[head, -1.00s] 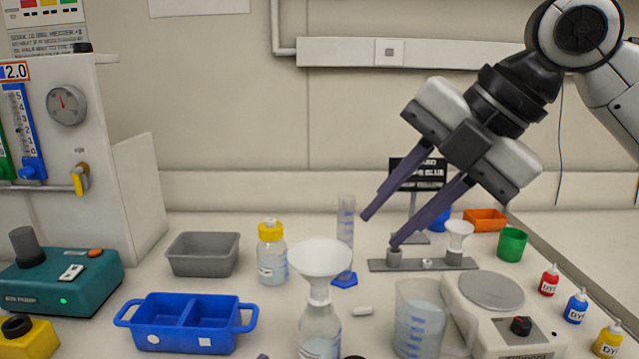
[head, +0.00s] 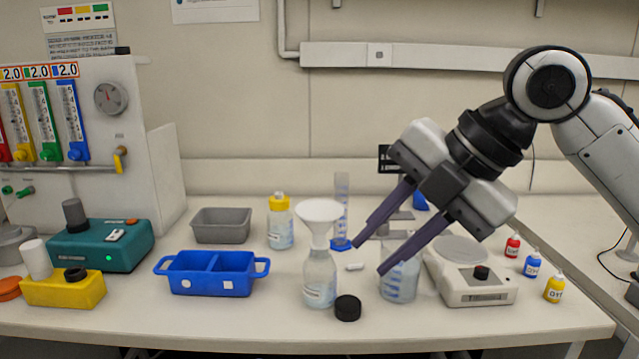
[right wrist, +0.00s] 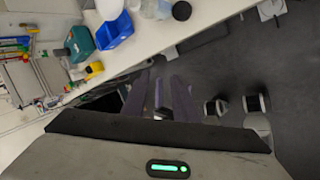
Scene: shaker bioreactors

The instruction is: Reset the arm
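My right gripper (head: 369,258) comes in from the right in the head view. Its two long purple fingers are spread apart with nothing between them, in front of the glass beaker (head: 401,279) and the grey stand behind it. In the right wrist view the purple fingers (right wrist: 160,98) hang over the dark floor beyond the bench edge, with no object between them. A clear bottle (head: 319,279) with a white funnel (head: 320,219) in its neck stands upright left of the gripper. My left gripper is not in view.
A blue two-part tray (head: 211,289), a yellow block (head: 62,290), a teal device (head: 100,246) and a black cap (head: 347,308) stand on the bench. A white scale (head: 468,287) and dye bottles (head: 533,264) are at the right. The front bench edge is mostly clear.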

